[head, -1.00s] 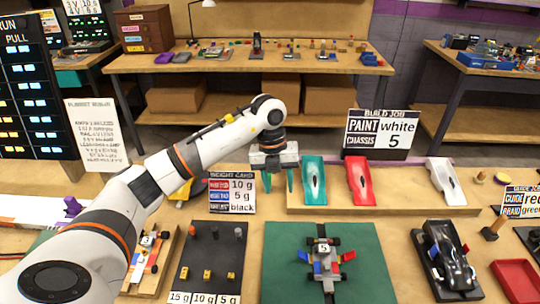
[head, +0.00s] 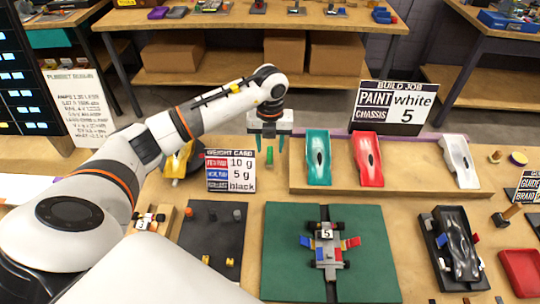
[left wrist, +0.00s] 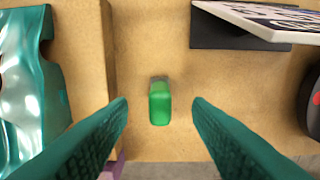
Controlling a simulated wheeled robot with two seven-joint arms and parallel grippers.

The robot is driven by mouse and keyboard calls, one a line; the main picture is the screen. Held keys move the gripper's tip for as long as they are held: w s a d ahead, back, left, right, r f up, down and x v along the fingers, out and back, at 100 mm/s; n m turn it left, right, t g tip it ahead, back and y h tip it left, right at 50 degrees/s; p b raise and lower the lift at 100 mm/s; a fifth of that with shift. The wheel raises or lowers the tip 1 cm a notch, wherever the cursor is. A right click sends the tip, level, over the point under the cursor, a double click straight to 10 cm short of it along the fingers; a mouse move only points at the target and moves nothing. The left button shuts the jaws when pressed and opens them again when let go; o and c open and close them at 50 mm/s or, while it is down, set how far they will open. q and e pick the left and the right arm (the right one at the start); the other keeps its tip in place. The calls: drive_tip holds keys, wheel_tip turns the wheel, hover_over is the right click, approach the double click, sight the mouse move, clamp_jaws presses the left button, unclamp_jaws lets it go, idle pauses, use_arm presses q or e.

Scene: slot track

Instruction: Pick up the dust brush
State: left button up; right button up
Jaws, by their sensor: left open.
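A small green upright piece (head: 269,156), likely the dust brush, stands on the wooden bench between the weight card and the car-body platform. In the left wrist view its green top (left wrist: 160,101) lies centred between my fingers. My left gripper (head: 269,142) is open, with teal fingers pointing down, above and around the line of the green piece. In the left wrist view the fingers (left wrist: 160,108) stand clear on both sides of it, with bare bench between. My right gripper is not in view.
The weight card (head: 231,171) stands close on the left. The raised platform (head: 400,182) with teal, red and white car bodies is close on the right. A green mat (head: 375,255) with a small car lies in front. A job sign (head: 393,108) stands behind.

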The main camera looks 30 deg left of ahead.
sight(270, 149)
use_arm(q)
drive_tip(key=shift+f+p, duration=0.45)
drive_tip(key=shift+f, duration=1.8)
drive_tip(key=shift+c, duration=0.4)
clamp_jaws()
